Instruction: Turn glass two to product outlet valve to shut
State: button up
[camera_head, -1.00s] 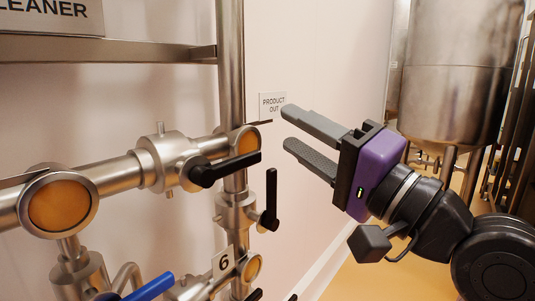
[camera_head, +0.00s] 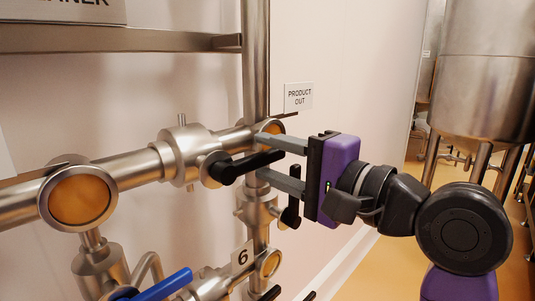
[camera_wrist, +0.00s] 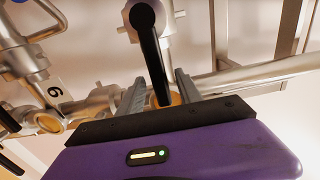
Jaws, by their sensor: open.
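A steel valve (camera_head: 184,154) sits on the horizontal pipe between two amber sight glasses, a large left one (camera_head: 79,198) and a smaller right one (camera_head: 271,133) near the PRODUCT OUT sign (camera_head: 298,97). Its black lever (camera_head: 240,167) points right, roughly along the pipe. My gripper (camera_head: 262,156) is open, with one finger above and one below the lever's free end. In the wrist view the lever (camera_wrist: 152,55) runs down between the two fingers (camera_wrist: 160,88), with visible gaps on both sides. No label naming this valve is visible.
A blue lever (camera_head: 163,284) and a tag "6" (camera_head: 242,256) are lower down. A large steel tank (camera_head: 488,80) stands at right, with open floor before it.

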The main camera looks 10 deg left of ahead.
jog(key=shift+w+a, duration=0.3)
jog(key=shift+a, duration=0.1)
jog(key=shift+c, duration=0.4)
grip_shut()
jog(key=shift+f, duration=0.15)
dwell(0.6)
